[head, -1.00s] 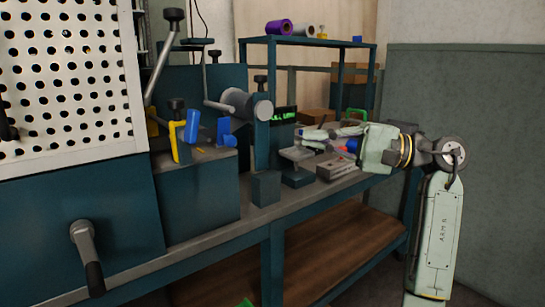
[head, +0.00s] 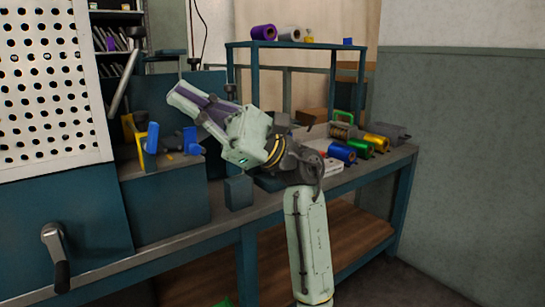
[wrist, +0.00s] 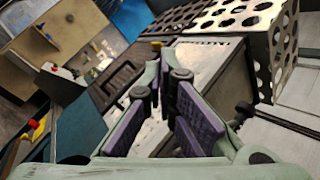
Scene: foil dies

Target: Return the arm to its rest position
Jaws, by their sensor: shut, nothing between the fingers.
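My gripper (head: 184,98) is raised above the bench in the head view, pointing up and to the left, in front of the blue machine. Its purple-padded fingers also show in the wrist view (wrist: 160,82), shut with nothing between them. My pale green arm stands in front of the bench and bends at the wrist.
A perforated white panel (head: 45,98) stands at the left. On the bench (head: 180,232), blue (head: 340,153), green (head: 360,147) and gold (head: 376,141) foil rolls lie at the right. A shelf frame (head: 232,72) carries a purple roll (head: 263,33). The floor at the right is clear.

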